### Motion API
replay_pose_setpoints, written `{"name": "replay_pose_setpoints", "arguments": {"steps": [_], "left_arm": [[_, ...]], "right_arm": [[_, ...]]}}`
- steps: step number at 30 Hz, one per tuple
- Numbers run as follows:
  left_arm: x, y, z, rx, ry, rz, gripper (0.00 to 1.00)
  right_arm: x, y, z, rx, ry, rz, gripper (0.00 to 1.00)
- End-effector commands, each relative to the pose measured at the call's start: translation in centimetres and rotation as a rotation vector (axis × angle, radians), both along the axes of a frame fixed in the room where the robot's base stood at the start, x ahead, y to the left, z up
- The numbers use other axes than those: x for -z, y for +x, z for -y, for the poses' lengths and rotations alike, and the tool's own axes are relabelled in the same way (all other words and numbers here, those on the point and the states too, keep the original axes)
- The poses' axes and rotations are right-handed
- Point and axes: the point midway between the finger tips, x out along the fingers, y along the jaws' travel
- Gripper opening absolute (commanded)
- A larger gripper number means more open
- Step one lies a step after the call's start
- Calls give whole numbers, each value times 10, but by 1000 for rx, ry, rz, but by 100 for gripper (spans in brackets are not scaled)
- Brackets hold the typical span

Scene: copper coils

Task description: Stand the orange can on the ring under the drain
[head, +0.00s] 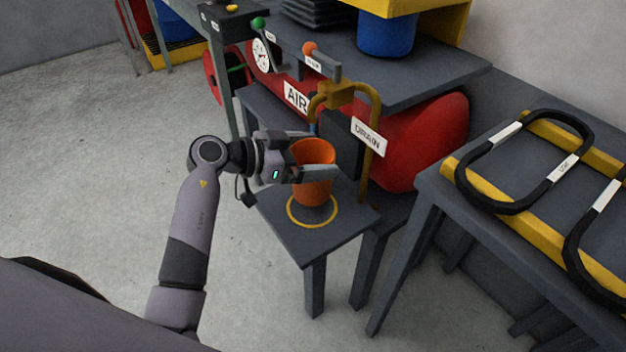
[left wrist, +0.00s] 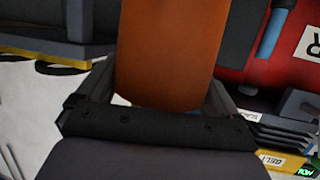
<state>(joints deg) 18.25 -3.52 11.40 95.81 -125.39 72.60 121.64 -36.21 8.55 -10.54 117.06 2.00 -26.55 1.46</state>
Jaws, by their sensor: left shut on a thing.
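The orange can (head: 313,178) is upright, open at the top, between the fingers of my left gripper (head: 312,172). The gripper comes from the left and is shut on the can. The can also fills the middle of the left wrist view (left wrist: 165,50). The yellow ring (head: 292,216) is marked on a small dark stand (head: 320,243). The can's lower end appears over the ring; I cannot tell whether it touches the stand. The drain (head: 340,95) is a brass pipe with a DRAIN sign (head: 368,136), just behind the can. My right gripper is not in view.
A red AIR tank (head: 420,140) lies behind the stand under a dark shelf. A gauge (head: 261,54) and levers with green and orange knobs stand above. A dark table (head: 440,190) with black coils (head: 490,205) is at the right. The floor at left is clear.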

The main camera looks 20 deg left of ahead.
Motion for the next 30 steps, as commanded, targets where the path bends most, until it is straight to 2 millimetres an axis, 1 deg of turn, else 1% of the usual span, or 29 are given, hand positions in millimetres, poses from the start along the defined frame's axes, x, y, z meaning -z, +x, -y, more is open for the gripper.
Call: {"name": "replay_pose_setpoints", "arguments": {"steps": [6, 9, 22, 23, 30], "left_arm": [[38, 0, 0, -1, -5, -2, 42], [47, 0, 0, -1, -3, -1, 42], [51, 0, 0, 0, 0, 0, 42], [51, 0, 0, 0, 0, 0, 100], [51, 0, 0, 0, 0, 0, 100]], "right_arm": [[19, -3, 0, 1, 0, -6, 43], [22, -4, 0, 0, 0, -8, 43], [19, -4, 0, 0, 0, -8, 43], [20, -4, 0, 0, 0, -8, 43], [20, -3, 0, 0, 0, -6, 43]]}}
